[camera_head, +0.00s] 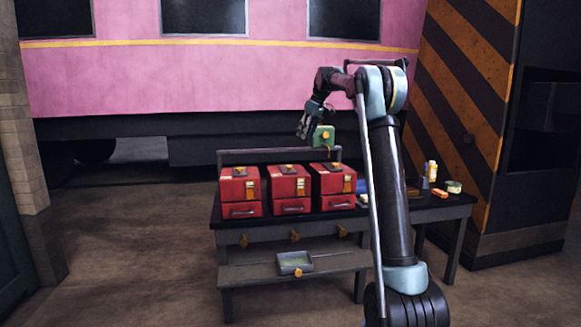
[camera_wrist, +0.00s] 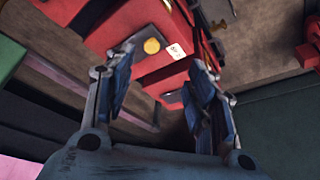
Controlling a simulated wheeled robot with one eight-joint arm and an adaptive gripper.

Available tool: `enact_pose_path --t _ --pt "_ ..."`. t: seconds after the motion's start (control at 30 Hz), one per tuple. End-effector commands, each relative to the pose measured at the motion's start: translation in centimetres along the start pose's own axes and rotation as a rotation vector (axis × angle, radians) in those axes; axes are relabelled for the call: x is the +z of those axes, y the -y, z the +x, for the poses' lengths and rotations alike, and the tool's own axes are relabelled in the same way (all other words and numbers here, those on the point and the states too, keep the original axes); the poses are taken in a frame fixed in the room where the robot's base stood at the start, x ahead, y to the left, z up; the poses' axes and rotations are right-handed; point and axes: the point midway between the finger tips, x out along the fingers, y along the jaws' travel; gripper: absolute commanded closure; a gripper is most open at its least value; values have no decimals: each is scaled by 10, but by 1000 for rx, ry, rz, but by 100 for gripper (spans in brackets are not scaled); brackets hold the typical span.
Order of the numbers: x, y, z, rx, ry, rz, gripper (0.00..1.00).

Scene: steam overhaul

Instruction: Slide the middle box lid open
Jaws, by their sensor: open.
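My gripper (camera_head: 303,130) is open and empty, above and behind the boxes. In the wrist view, my gripper (camera_wrist: 162,65) has its fingers apart, with a red box (camera_wrist: 120,22) bearing a gold disc and white label beyond them. I cannot tell which box that is.
A green block (camera_head: 323,138) shows close beside my gripper. A dark rail (camera_head: 235,153) runs behind the boxes. A grey tray (camera_head: 295,263) sits on the lower shelf. Floor is clear at left.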

Motion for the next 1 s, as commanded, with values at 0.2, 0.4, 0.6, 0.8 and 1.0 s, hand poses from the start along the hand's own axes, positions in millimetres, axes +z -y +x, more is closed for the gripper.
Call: enact_pose_path --t 0.2,0.4,0.6,0.8,1.0 --pt "-27 -14 18 -12 -14 -51 49" --pt "-32 -16 29 -15 -17 -62 49" --pt "-32 -15 57 -15 -17 -62 49" --pt "-32 -15 93 -14 -16 -61 49" --pt "-33 -14 128 -14 -16 -61 49"
